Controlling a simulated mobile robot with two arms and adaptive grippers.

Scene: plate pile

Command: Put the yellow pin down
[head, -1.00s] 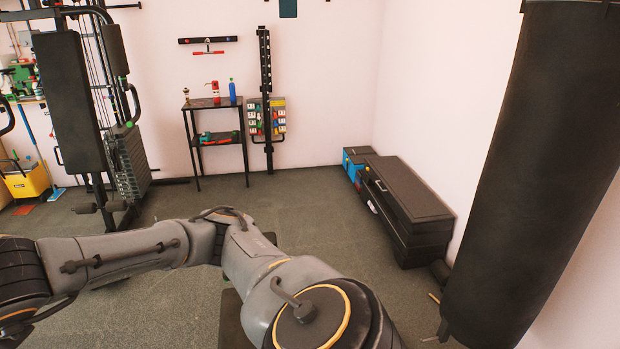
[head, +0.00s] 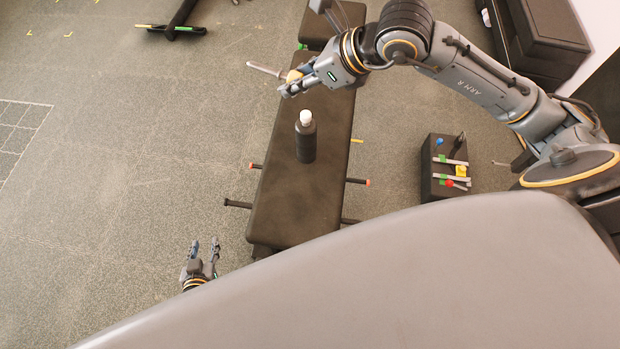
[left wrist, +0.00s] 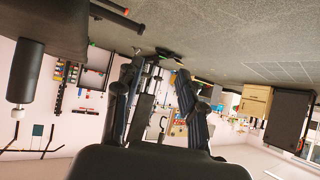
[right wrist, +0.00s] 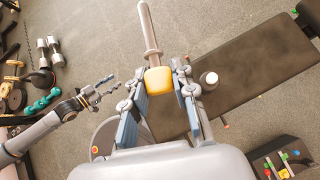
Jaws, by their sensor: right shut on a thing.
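The yellow pin has a yellow head (head: 293,77) and a long silver shaft. My right gripper (head: 299,82) is shut on the yellow head, over the far part of the black bench (head: 290,205). The shaft points left, beyond the bench edge. In the right wrist view the yellow pin (right wrist: 157,80) sits between the fingertips (right wrist: 160,83), its shaft pointing away from the gripper. How high it is above the bench I cannot tell. My left gripper (head: 203,248) is open and empty, low left of the bench. Its spread fingers show in the left wrist view (left wrist: 155,80).
A dark bottle with a white cap (head: 305,140) stands upright on the bench, near my right gripper. Red-tipped bars stick out of the bench sides. A black box (head: 433,184) with coloured pieces stands right of the bench. Much floor at left is clear.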

